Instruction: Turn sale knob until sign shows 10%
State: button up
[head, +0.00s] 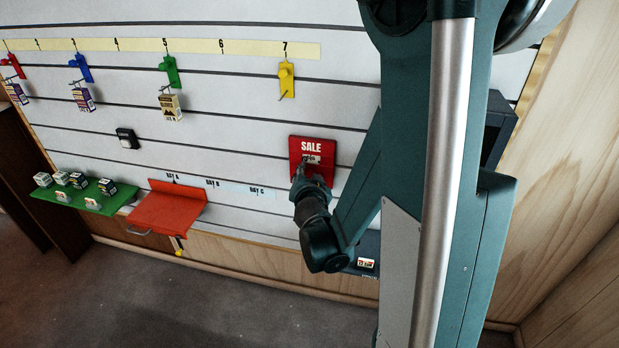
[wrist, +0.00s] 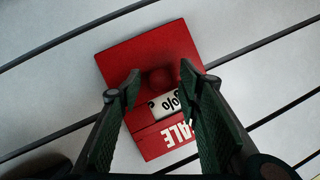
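The red SALE sign (head: 312,147) hangs on the slatted wall, and my gripper (head: 303,172) is in front of its lower part. In the wrist view the red sign (wrist: 125,62) appears tilted and turned over. Its round red knob (wrist: 159,77) lies between the two fingertips of my gripper (wrist: 160,84). The fingers are open, with a visible gap on each side of the knob. The white number window (wrist: 168,103) shows a percent mark and part of the figures. The full number is partly hidden and I cannot read it.
Left of the sign, a red shelf (head: 166,210) and a green shelf (head: 72,198) with small boxes stick out from the wall. A yellow hook (head: 286,80) hangs above the sign. A small box (head: 366,263) sits low behind my arm. The wall around the sign is clear.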

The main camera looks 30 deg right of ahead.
jog(key=c, duration=0.9)
jog(key=shift+d+f+m+t+y+b, duration=0.15)
jog(key=shift+m+t+y+b, duration=0.15)
jog(key=shift+m+t, duration=0.7)
jog(key=shift+m, duration=0.7)
jog(key=o, duration=0.9)
jog(key=shift+r, duration=0.35)
